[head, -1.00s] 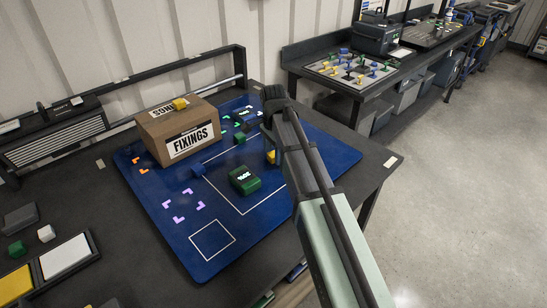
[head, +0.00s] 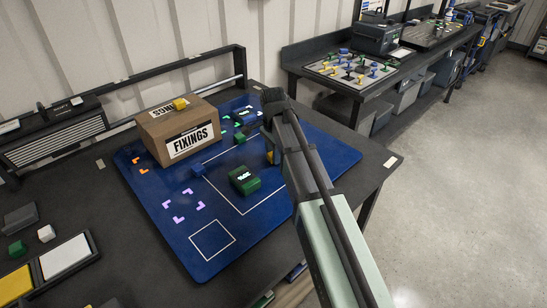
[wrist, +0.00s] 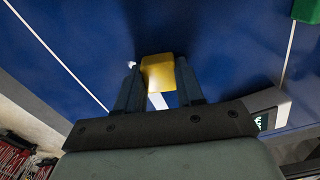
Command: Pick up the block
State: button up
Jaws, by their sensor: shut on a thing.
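A yellow block (wrist: 158,72) sits between the two fingers of my gripper (wrist: 159,80) in the wrist view, with the fingers shut on its sides. In the head view, only a sliver of the yellow block (head: 269,157) shows to the left of my arm, and the rest is hidden. My gripper (head: 267,138) is mostly hidden by my own arm there. The block is over the blue mat (head: 320,150); I cannot tell whether it touches it.
A cardboard FIXINGS box (head: 180,132), with a yellow block on top, stands at the back left. The mat's front right is clear.

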notch_tip(320, 180, up, 10)
jog(key=a+r+n, duration=0.1)
jog(key=a+r, duration=0.2)
jog(key=a, duration=0.7)
jog(key=w+a+r+n, duration=0.1)
jog(key=a+r, duration=0.2)
jog(key=a, duration=0.8)
jog(key=w+a+r+n, duration=0.1)
jog(key=a+r+n, duration=0.1)
jog(key=a, duration=0.9)
jog(key=shift+r, duration=0.85)
notch_tip(320, 180, up, 4)
send_over(166, 114)
jog(key=shift+m, duration=0.8)
jog(key=shift+s+f, duration=0.1)
jog(key=shift+f, duration=5.1)
jog(key=shift+f, duration=0.1)
